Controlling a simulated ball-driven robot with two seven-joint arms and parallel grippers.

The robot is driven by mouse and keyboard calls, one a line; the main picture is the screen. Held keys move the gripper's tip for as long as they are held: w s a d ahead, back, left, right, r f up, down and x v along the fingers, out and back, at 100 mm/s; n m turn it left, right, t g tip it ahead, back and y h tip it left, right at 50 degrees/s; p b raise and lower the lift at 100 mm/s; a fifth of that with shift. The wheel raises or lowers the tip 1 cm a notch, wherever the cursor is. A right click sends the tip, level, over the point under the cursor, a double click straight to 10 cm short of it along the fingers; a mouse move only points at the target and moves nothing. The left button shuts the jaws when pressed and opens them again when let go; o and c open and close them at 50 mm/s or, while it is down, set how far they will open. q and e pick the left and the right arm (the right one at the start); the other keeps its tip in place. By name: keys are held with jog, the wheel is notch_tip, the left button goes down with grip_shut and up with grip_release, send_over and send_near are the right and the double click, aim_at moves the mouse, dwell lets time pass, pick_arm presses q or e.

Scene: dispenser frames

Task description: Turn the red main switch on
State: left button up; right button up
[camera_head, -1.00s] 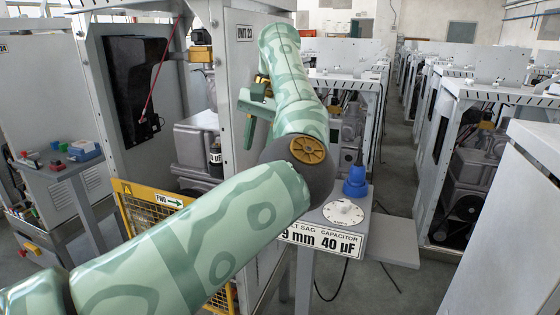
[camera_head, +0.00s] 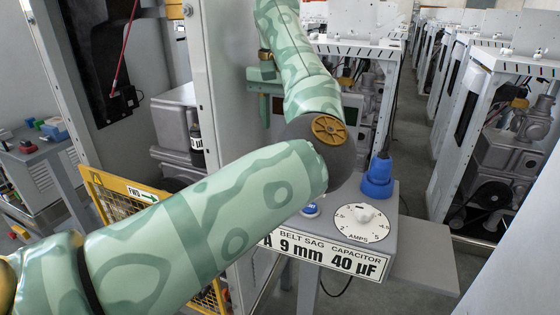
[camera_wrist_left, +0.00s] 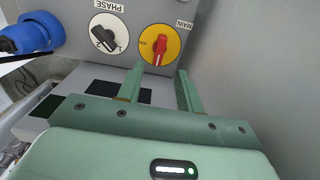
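The red main switch (camera_wrist_left: 160,48) is a red handle on a round yellow plate, under a MAIN label, in the left wrist view. Its handle lies roughly along the picture's vertical; the small marks on the plate are hard to read. My left gripper (camera_wrist_left: 158,74) is open and empty, its two green fingers apart and pointing toward the panel just below the switch, with no contact visible. In the head view my left gripper (camera_head: 264,92) is partly hidden beside the grey cabinet edge, and the switch does not show. My right gripper is not in view.
A black PHASE knob (camera_wrist_left: 108,36) sits left of the switch, and a blue plug (camera_wrist_left: 30,36) beyond it. A grey wall (camera_wrist_left: 255,70) stands close on the right. In the head view, an AMPS dial (camera_head: 362,217) and blue connector (camera_head: 379,178) are near my arm.

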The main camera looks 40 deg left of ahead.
pick_arm(q)
notch_tip(320, 180, down, 8)
jog(key=b, duration=0.2)
jog(key=shift+b, duration=0.3)
jog(key=shift+f, duration=0.6)
jog(key=c, duration=0.7)
grip_shut()
